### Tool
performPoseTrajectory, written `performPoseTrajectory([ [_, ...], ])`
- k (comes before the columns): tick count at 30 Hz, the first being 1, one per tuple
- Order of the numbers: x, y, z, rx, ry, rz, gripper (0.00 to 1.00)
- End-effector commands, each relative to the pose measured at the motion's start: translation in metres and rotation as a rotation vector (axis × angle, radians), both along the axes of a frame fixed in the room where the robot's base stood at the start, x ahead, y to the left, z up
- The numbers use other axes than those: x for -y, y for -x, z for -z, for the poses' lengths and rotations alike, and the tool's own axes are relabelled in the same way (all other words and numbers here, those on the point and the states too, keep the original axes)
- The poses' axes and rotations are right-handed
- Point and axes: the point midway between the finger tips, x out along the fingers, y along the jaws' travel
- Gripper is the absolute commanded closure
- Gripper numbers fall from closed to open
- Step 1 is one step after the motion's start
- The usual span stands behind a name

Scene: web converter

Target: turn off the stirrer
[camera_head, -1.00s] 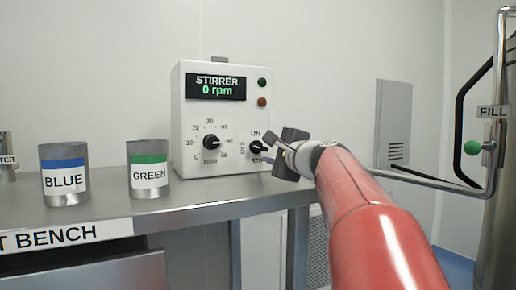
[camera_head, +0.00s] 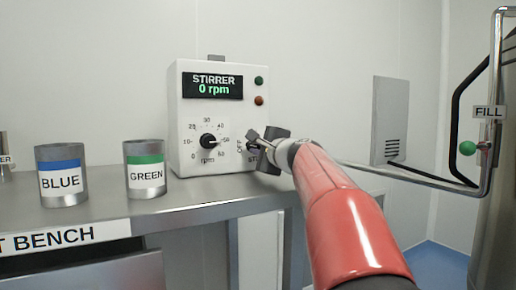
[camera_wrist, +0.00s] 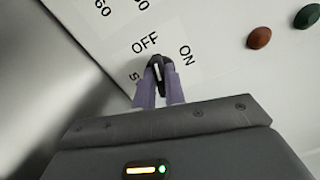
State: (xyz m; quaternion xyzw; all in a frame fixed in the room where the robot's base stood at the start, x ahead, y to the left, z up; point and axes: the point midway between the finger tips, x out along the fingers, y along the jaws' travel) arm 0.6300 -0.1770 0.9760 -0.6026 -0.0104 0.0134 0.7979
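The stirrer (camera_head: 222,120) is a white box on the bench, and its display (camera_head: 212,86) reads 0 rpm. Its small black switch knob (camera_wrist: 157,70) sits among the labels OFF, ON and a third, partly covered label starting with S. A white line on the knob points roughly toward OFF in the wrist view. My gripper (camera_wrist: 159,76) has its two purple fingertips on either side of the knob's ridge and appears shut on it. In the head view, my gripper (camera_head: 257,144) hides most of this knob.
A larger rpm dial (camera_head: 208,141) is left of the switch. Green and red buttons are above it. BLUE (camera_head: 62,182) and GREEN (camera_head: 146,176) beakers stand left on the bench (camera_head: 200,204). A FILL pipe (camera_head: 490,150) is at right.

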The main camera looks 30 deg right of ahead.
Motion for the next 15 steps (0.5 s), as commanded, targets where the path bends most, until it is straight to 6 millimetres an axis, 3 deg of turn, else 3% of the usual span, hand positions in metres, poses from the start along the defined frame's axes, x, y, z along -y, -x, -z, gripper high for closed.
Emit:
performPoseTrajectory([
  [5, -0.0002, 0.0, 0.002, 0.0, 0.013, -0.001, 1.0],
  [15, -0.0008, 0.0, 0.0039, 0.01, 0.28, -0.002, 1.0],
])
